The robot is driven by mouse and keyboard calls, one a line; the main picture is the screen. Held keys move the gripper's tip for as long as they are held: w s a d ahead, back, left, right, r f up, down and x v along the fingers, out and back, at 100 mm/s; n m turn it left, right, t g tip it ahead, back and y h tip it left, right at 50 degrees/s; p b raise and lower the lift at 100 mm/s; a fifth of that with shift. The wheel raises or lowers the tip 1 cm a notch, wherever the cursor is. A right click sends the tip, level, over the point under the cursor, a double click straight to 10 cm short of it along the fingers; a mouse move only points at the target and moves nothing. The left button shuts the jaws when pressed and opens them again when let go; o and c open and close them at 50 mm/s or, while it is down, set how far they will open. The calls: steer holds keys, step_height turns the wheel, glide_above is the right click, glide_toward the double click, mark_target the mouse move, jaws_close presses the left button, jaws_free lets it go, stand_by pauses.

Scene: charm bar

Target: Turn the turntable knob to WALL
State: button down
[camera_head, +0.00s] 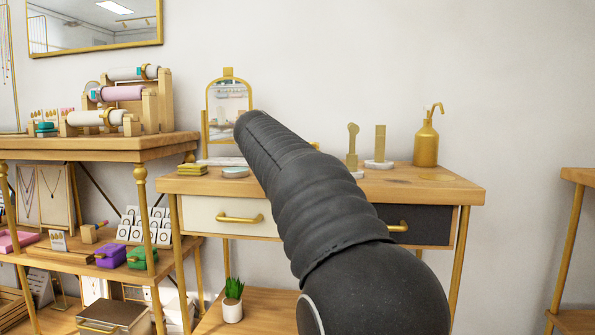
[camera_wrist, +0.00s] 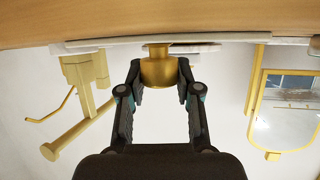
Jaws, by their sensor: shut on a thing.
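In the wrist view, which is upside down, my gripper (camera_wrist: 159,74) has its two black fingers on either side of a rounded gold knob (camera_wrist: 158,68) and is shut on it. The knob joins a short gold neck at a thin pale slab (camera_wrist: 105,43) against the wooden top. No WALL mark is readable, so I cannot tell which way the knob points. In the head view my dark arm reaches over the wooden table (camera_head: 440,189) and hides the gripper and most of the knob area.
A gold-framed mirror (camera_head: 229,100) stands left of my arm, with a small round dish (camera_head: 235,172) in front. Gold display stands (camera_head: 380,146) and a gold pump bottle (camera_head: 426,143) stand to the right. A shelf of bracelet rolls (camera_head: 122,93) is at far left.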

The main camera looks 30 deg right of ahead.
steer(key=m+g+h+p, duration=0.1)
steer(key=m+g+h, duration=0.1)
steer(key=m+g, duration=0.1)
steer(key=shift+w+m+g, duration=0.15)
steer(key=shift+m+g, duration=0.15)
steer(key=shift+m+g+h+p, duration=0.5)
steer(key=shift+m+g+p, duration=0.7)
steer(key=shift+g+p, duration=0.1)
steer(key=shift+f, duration=0.1)
steer(key=c, duration=0.8)
jaws_free()
steer(key=shift+o, duration=0.2)
steer(key=v, duration=1.2)
